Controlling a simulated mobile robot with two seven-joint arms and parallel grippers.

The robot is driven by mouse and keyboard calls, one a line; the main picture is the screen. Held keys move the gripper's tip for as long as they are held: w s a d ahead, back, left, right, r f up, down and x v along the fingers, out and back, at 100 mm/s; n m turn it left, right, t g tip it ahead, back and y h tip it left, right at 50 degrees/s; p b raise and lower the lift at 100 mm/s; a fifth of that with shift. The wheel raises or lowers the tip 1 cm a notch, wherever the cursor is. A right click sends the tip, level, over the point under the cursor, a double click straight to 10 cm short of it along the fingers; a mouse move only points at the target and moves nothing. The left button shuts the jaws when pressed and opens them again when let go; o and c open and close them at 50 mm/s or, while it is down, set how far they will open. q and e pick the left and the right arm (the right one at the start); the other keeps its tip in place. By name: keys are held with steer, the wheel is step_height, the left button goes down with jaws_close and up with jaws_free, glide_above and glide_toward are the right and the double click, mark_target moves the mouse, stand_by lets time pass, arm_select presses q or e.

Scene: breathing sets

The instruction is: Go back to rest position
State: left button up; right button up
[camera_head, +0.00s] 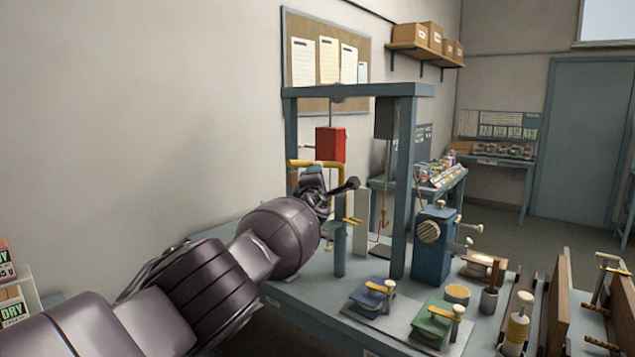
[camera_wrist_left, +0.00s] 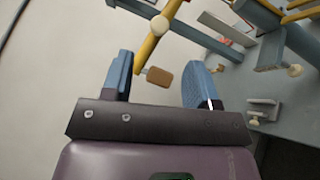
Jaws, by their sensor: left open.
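My left arm comes in from the left in the head view and reaches to the blue-grey frame (camera_head: 403,180) on the bench. My left gripper (camera_head: 338,188) is beside the left post of this frame, near a yellow bent bar (camera_head: 318,163) under a red block (camera_head: 330,144). In the left wrist view the two blue fingers (camera_wrist_left: 160,68) are spread apart with nothing held. A yellow bar (camera_wrist_left: 158,32) with a pale round knob and a brown pad (camera_wrist_left: 159,77) shows beyond and between the fingers. I cannot tell whether they touch. My right gripper is not in view.
The bench (camera_head: 305,300) carries a blue machine (camera_head: 433,245), a blue block (camera_head: 372,294), a green block (camera_head: 434,322) and wooden boards (camera_head: 556,305) at the right. Boxes (camera_head: 12,300) stand at the left edge. The wall side above my arm is clear.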

arm_select(q)
steer(key=s+d+r+n+h, duration=0.35)
steer(key=d+r+n, duration=0.45)
steer(key=n, duration=0.9)
steer(key=s+a+f+n+g+y, duration=0.1)
steer(key=s+a+f+n, duration=0.65)
steer(key=f+n, duration=0.3)
steer(key=s+a+f+n+g, duration=0.1)
steer(key=s+a+f+n, duration=0.65)
steer(key=f+n, duration=0.3)
steer(key=s+a+f+n+y, duration=0.1)
steer(key=s+a+f+n, duration=0.5)
steer(key=a+f+n, duration=0.4)
steer(key=s+a+f+n+g+y, duration=0.1)
steer(key=s+a+f, duration=0.3)
steer(key=s+f, duration=0.4)
steer(key=s+a+f+n+g+y, duration=0.2)
steer(key=s+a+f, duration=0.3)
steer(key=s+f, duration=0.4)
steer(key=s+a+f+n+g+y, duration=0.1)
steer(key=s+a+f+g, duration=0.2)
steer(key=s+f, duration=0.6)
steer(key=s+a, duration=0.2)
steer(key=s, duration=0.5)
steer(key=shift+s+a, duration=0.2)
steer(key=shift+s, duration=0.15)
steer(key=shift+y, duration=0.25)
